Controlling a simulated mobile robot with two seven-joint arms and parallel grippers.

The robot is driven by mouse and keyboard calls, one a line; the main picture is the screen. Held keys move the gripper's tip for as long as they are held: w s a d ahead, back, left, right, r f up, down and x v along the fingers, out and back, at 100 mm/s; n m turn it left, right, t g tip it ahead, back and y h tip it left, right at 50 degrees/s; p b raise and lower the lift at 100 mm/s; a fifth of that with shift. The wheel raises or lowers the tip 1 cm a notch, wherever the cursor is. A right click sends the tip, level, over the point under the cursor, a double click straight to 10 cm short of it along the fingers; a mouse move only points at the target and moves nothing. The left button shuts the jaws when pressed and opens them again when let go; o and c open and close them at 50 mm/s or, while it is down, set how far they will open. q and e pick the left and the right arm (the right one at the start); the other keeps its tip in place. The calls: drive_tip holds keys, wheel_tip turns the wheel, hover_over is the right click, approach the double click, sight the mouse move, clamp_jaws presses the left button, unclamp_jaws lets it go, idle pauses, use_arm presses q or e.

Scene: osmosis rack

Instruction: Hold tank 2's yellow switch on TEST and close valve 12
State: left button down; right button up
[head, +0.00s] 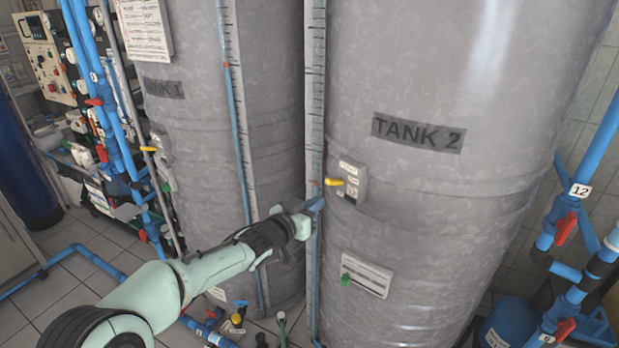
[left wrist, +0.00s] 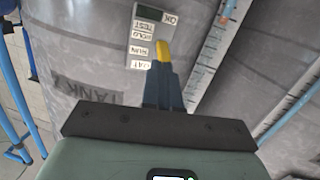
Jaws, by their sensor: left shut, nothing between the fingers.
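The yellow switch (head: 334,182) sticks out of a small grey box (head: 350,181) on the wall of tank 2 (head: 470,150). In the left wrist view the yellow switch (left wrist: 162,50) stands beside a column of labels, one reading TEST (left wrist: 145,27); I cannot tell its exact setting. My left gripper (head: 315,204) is shut and empty, just below and left of the switch. In the left wrist view its blue fingers (left wrist: 163,86) cover the lower part of the lever; contact is unclear. Valve 12's red handle (head: 566,228) is on the blue pipe at right, below its label (head: 580,190).
Tank 1 (head: 200,130) stands left of tank 2, with a measuring scale (head: 315,90) between them. Another red handle (head: 565,329) is below valve 12. Blue pipes line both sides.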

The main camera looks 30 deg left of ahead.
sight(333, 181)
use_arm(q)
wheel_tip(333, 181, up, 8)
drive_tip(key=t, duration=0.1)
drive_tip(key=shift+m, duration=0.4)
drive_tip(key=w, duration=0.3)
drive_tip(key=w+f, duration=0.1)
drive_tip(key=w, duration=0.2)
drive_tip(key=w+d+f+p, duration=0.1)
drive_tip(key=w, duration=0.2)
drive_tip(key=shift+f, duration=0.15)
use_arm(e)
drive_tip(key=shift+w+r, duration=0.5)
drive_tip(key=shift+r, duration=0.15)
use_arm(q)
drive_tip(key=shift+f, duration=0.1)
drive_tip(key=shift+s+f+b, duration=0.1)
drive_tip(key=shift+f+b, duration=1.3)
drive_tip(key=shift+f, duration=1.15)
use_arm(e)
drive_tip(key=s+f, duration=0.2)
drive_tip(key=f, duration=0.1)
drive_tip(key=shift+s+f, duration=0.25)
use_arm(q)
drive_tip(key=shift+r, duration=0.1)
use_arm(e)
drive_tip(key=shift+r, duration=0.1)
